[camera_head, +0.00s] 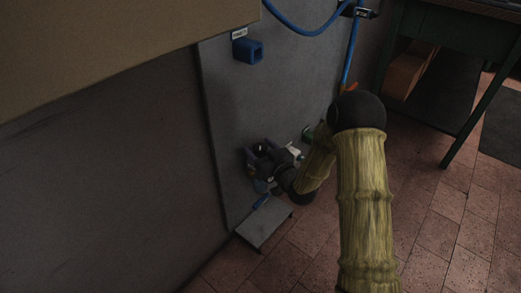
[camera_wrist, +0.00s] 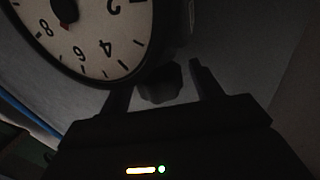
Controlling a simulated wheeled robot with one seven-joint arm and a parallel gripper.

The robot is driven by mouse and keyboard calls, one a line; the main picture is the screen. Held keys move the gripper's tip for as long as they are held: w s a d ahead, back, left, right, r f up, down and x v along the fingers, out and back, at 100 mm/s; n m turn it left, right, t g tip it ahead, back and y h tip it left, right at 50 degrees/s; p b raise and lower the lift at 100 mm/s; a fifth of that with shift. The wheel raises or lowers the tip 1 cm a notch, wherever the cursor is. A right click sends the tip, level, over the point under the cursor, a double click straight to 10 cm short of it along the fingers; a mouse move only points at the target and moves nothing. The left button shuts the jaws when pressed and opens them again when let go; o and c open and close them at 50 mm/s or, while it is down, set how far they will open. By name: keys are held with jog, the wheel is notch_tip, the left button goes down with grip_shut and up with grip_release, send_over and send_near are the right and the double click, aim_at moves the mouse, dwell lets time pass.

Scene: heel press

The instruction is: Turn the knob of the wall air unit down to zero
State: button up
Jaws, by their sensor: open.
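In the wrist view a dark faceted knob (camera_wrist: 160,85) sits between the two fingers of my open gripper (camera_wrist: 158,78). I cannot tell whether the fingers touch it. The round white dial (camera_wrist: 85,40) of the air unit, with black numbers and a dark rim, shows at the upper left, cut off by the frame edge. Its reading is not clear. In the head view my gripper (camera_head: 262,160) is at the lower part of the grey wall panel (camera_head: 235,110). The dial and knob cannot be made out there, at least partly behind my gripper and wrist.
A blue holder (camera_head: 248,51) is fixed high on the panel, and a blue hose (camera_head: 300,28) hangs above. A grey step-like plate (camera_head: 264,222) juts out below my gripper. A green bench (camera_head: 445,45) with a brown box (camera_head: 407,72) stands at the right. The tiled floor in front is clear.

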jog(key=c, duration=1)
jog(key=shift+o, duration=0.2)
jog(key=shift+d+n+g+y, duration=0.1)
jog(key=shift+n+g+y, duration=0.4)
jog(key=shift+y, duration=0.1)
jog(key=n+g+y+p, duration=0.3)
jog(key=n+g+y, duration=0.1)
jog(key=n+g, duration=0.1)
jog(key=shift+g+y+p, duration=0.3)
jog(key=shift+g, duration=0.3)
jog(key=shift+f+n+g+y+p, duration=0.1)
jog(key=shift+n+g+y+p, duration=0.3)
jog(key=shift+n+g, duration=1.2)
jog(key=shift+n+g+y+p, duration=0.4)
jog(key=shift+n+g, duration=0.5)
jog(key=shift+g, duration=1.4)
jog(key=o, duration=1)
jog(key=shift+c, duration=0.2)
